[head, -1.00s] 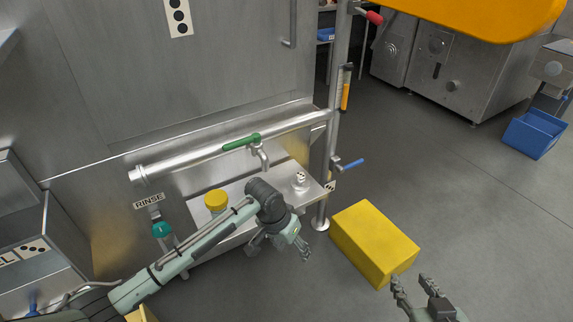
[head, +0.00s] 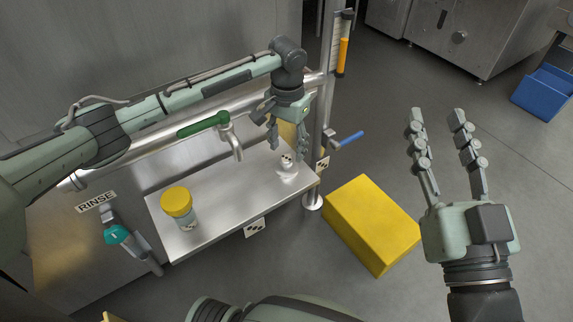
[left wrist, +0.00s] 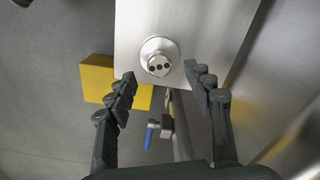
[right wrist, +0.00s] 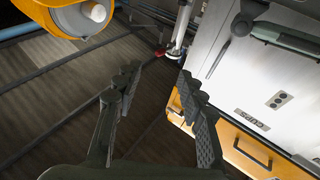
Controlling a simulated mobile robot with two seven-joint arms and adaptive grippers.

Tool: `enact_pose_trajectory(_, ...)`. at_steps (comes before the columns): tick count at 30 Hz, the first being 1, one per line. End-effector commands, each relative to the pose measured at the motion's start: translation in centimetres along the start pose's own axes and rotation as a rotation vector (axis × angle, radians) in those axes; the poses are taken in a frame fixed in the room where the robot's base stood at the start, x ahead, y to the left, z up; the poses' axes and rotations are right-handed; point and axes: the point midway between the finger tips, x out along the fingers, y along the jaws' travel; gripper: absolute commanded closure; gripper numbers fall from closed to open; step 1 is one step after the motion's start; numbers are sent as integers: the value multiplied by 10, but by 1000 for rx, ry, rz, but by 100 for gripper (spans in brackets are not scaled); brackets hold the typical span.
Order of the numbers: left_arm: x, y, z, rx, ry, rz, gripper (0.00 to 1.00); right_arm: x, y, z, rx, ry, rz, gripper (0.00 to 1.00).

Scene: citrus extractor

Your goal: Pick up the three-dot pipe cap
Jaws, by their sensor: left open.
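The three-dot pipe cap (head: 287,160) is a small whitish metal piece with dark dots, standing near the right end of the steel shelf (head: 235,200). In the left wrist view the cap (left wrist: 159,62) shows its dotted face and round base between the fingers, ahead of the fingertips. My left gripper (head: 286,142) is open and empty, just above the cap; the left wrist view also shows its spread fingers (left wrist: 165,92). My right gripper (head: 438,118) is open and empty, raised at the right, away from the shelf; it shows in its own view (right wrist: 160,80).
A yellow-lidded jar (head: 177,206) stands on the shelf's left part. A pipe with a green-handled valve (head: 204,124) runs behind it. A post with a blue lever (head: 349,138) stands at the shelf's right end. A yellow box (head: 370,225) is on the floor beyond.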

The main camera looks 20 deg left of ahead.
Motion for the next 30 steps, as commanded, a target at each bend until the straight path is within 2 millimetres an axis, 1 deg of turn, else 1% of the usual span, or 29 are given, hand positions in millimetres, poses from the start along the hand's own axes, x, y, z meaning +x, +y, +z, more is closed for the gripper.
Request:
enact_pose_trajectory(3,19,0,4,0,-4,-2,48,-1,-5,-15,15,92,-9,60)
enact_pose_trajectory(6,35,0,5,-1,-4,-1,48,-2,-3,-26,11,166,-6,60)
enact_pose_trajectory(9,44,0,5,0,-2,-1,48,-2,-2,-34,9,211,-5,60)
enact_pose_trajectory(13,47,0,4,0,0,-1,48,-2,-2,-38,7,231,-4,60)
enact_pose_trajectory(18,47,0,4,0,0,-1,48,-2,-2,-38,7,230,-4,60)
enact_pose_trajectory(30,47,0,4,0,-1,-1,97,-2,-2,-37,7,229,-4,60)
